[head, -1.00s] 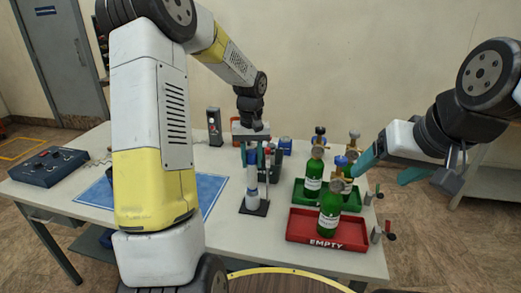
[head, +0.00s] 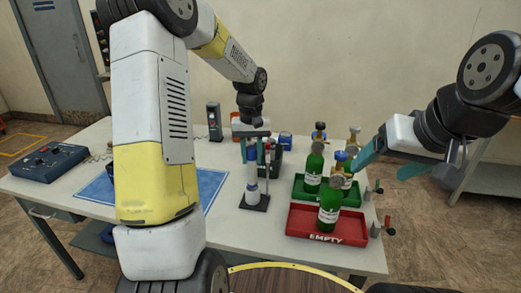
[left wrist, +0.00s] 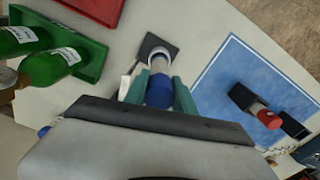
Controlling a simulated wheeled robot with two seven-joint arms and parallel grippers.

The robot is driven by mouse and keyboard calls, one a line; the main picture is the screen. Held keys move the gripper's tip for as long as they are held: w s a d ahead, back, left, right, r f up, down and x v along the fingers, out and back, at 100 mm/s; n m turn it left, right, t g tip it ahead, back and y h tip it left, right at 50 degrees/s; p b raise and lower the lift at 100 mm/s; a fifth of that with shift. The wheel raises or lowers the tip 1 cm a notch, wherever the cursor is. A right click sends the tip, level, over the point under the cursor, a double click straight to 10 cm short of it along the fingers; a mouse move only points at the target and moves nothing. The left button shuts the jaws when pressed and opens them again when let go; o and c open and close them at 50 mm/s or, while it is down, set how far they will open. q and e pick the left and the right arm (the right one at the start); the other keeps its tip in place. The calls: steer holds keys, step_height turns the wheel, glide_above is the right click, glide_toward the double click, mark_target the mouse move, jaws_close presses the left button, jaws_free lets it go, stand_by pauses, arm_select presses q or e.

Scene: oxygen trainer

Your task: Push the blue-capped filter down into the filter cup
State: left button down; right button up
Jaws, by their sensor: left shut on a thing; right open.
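The blue-capped filter (head: 252,154) is upright between the fingers of my left gripper (head: 251,158). In the left wrist view its blue cap (left wrist: 159,92) sits between the two teal fingertips (left wrist: 160,80). The pale filter cup (head: 252,192) stands directly below on a black base plate (head: 262,206); its rim also shows in the left wrist view (left wrist: 160,56). The filter lines up with the cup, but I cannot tell how deep it sits. My right gripper (head: 386,164) is open and empty, in the air near the bottles on the right.
Green bottles stand in a red tray marked EMPTY (head: 298,221) and a green tray (head: 352,200) to the right. A thin upright post (head: 267,170) is close beside the cup. A blue mat (head: 212,184) lies to the left, and a control box (head: 48,165) stands further left.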

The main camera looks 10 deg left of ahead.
mark_target(252, 173)
arm_select(q)
steer(key=shift+f, duration=3.65)
steer(key=c, duration=0.9)
jaws_free()
steer(key=shift+c, duration=0.2)
step_height(252, 173, up, 8)
steer(key=shift+f, duration=0.1)
steer(key=shift+s, duration=0.1)
steer(key=s+r+m+t, duration=0.1)
steer(key=s+r+t, duration=0.2)
steer(key=s+r, duration=0.75)
steer(key=s+d+r+m+t+h, duration=0.1)
steer(key=s+r, duration=0.2)
steer(key=s, duration=0.3)
steer(key=s+d+r+m+t+h, duration=0.1)
steer(key=s+r+t, duration=0.1)
steer(key=s, duration=0.5)
steer(key=shift+s+r, duration=0.15)
steer(key=shift+r, duration=0.25)
